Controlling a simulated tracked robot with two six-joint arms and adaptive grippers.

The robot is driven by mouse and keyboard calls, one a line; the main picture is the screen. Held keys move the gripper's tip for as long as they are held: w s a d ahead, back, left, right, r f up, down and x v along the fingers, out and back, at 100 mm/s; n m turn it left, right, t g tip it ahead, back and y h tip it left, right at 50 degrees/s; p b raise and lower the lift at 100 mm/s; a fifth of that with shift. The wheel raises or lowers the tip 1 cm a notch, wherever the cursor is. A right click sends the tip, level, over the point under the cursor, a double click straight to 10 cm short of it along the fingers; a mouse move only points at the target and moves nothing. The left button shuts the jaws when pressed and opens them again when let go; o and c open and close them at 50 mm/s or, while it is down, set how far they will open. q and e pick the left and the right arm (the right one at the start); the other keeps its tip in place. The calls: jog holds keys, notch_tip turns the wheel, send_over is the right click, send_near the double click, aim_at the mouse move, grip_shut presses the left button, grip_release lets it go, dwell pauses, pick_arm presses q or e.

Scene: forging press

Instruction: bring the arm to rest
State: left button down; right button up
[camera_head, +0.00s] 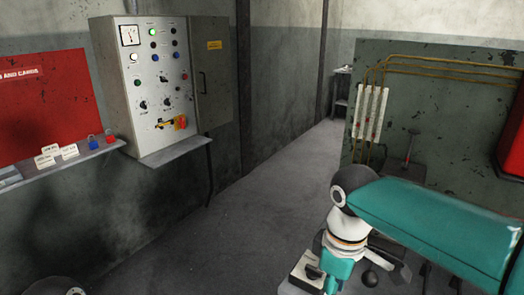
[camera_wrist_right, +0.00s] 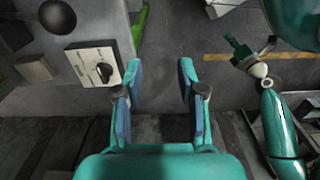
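My right arm comes in from the right in the head view, with its gripper (camera_head: 335,275) low at the lower right and partly cut off by the frame edge. In the right wrist view the right gripper (camera_wrist_right: 159,75) has its two blue-padded fingers well apart, with nothing between them. A pale plate with a black rotary knob (camera_wrist_right: 95,63) lies to the left of the fingers, apart from them. My left arm shows at the right of that view, and its small gripper (camera_wrist_right: 254,47) has its fingers spread and empty.
A control cabinet (camera_head: 155,80) with lights and knobs hangs on the left wall, beside a shelf (camera_head: 65,160) with padlocks and cards. A black ball knob (camera_head: 370,279) is close to the right gripper. A green machine panel (camera_head: 450,100) stands at the right. The middle floor (camera_head: 240,220) is clear.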

notch_tip(320, 180, down, 23)
jog(key=a+m+y, duration=0.2)
jog(key=m+y, duration=0.1)
jog(key=m, duration=0.1)
jog(key=s+d+f+m+y, duration=0.1)
jog(key=s+f+m, duration=0.8)
jog(key=s+f, duration=0.4)
notch_tip(320, 180, down, 4)
jog(key=shift+s+r+t, duration=0.25)
jog(key=shift+t, duration=0.05)
jog(key=shift+d, duration=0.15)
